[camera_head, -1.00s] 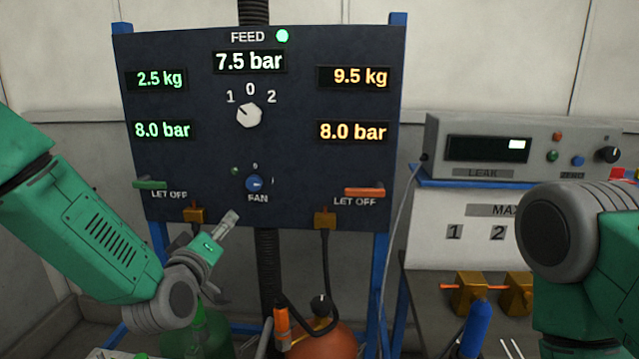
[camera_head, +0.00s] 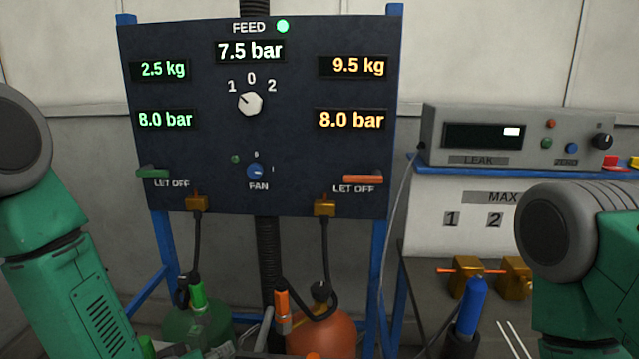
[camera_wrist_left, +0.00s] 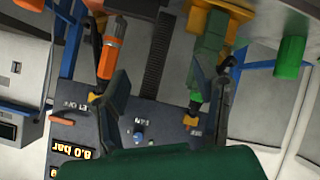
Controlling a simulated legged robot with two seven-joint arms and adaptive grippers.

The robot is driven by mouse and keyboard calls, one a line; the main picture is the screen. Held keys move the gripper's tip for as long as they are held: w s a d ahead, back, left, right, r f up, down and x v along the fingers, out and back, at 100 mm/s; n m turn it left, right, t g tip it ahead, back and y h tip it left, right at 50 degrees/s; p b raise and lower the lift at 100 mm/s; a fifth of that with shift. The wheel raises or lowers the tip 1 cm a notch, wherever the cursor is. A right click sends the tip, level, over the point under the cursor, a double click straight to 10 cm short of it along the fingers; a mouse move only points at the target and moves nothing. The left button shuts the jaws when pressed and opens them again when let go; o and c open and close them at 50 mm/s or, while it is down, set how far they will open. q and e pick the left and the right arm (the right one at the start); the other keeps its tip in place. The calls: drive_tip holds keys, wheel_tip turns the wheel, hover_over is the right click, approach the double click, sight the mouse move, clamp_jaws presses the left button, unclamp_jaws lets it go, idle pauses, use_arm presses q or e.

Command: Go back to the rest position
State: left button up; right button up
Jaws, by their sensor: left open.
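My left arm (camera_head: 75,270) is folded back along the left side of the head view, and its gripper is out of that picture. In the left wrist view, my left gripper (camera_wrist_left: 160,88) is open, with nothing seen between its two dark fingers. My right arm (camera_head: 580,250) stands at the right edge of the head view; its gripper is out of view. The dark control panel (camera_head: 285,140) shows 7.5 bar feed, 2.5 kg and 8.0 bar in green, and 9.5 kg and 8.0 bar in orange. It appears upside down in the wrist view.
A green cylinder (camera_head: 185,325) and an orange cylinder (camera_head: 325,335) stand below the panel, with hoses near them. The leak tester (camera_head: 475,140) sits on a blue-edged shelf at the right. Brass blocks (camera_head: 466,280) and a blue bottle (camera_head: 470,308) are below it.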

use_arm(q)
drive_tip(key=s+a+f+m+g+b, duration=0.1)
drive_tip(key=s+a+f+g, duration=0.1)
drive_tip(key=s+f, duration=0.4)
drive_tip(key=s+a+f+m+g+y+b, duration=0.1)
drive_tip(key=s+f+g, duration=0.4)
drive_tip(key=s, duration=0.9)
drive_tip(key=s+a+f+m+g+y+b, duration=0.1)
drive_tip(key=s+a+f+m+g, duration=0.1)
drive_tip(key=s+f, duration=0.5)
drive_tip(key=s+a+g, duration=0.1)
drive_tip(key=s+a, duration=0.1)
drive_tip(key=s, duration=0.2)
drive_tip(key=shift+a+f+m+b, duration=0.15)
drive_tip(key=shift+f+m+b, duration=0.15)
drive_tip(key=shift+b, duration=0.1)
